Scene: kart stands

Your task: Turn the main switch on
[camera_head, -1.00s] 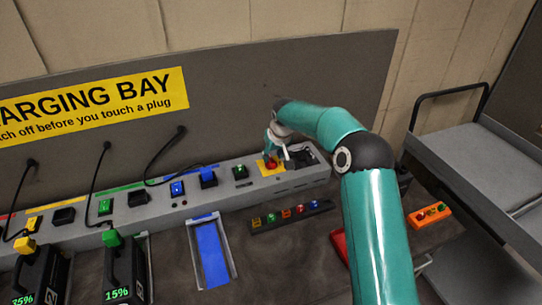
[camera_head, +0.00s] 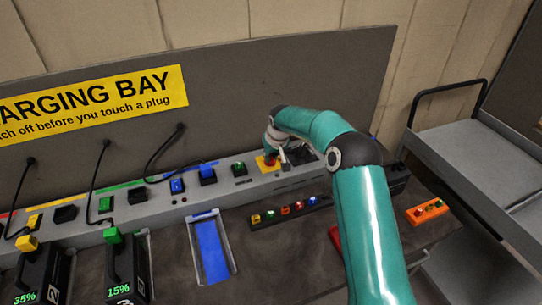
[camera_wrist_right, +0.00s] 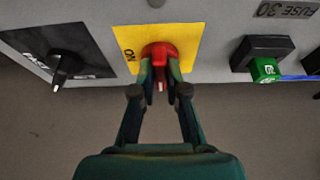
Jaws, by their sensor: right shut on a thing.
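The main switch is a red knob (camera_wrist_right: 160,54) on a yellow plate (camera_wrist_right: 188,36) on the grey panel. The word ON is at the plate's left in the right wrist view. The knob's pale mark points down in that view, not at ON. My right gripper (camera_wrist_right: 160,72) is shut on the knob, one finger on each side. In the head view the knob (camera_head: 269,162) shows beside my right gripper (camera_head: 277,158), which partly hides the plate. My left gripper is not in view.
A black rotary knob (camera_wrist_right: 66,62) and a green fuse (camera_wrist_right: 264,69) flank the switch in the wrist view. A rack (camera_head: 290,212) of several coloured fuses lies in front. Cables hang at the left. A grey cart (camera_head: 465,150) stands at the right.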

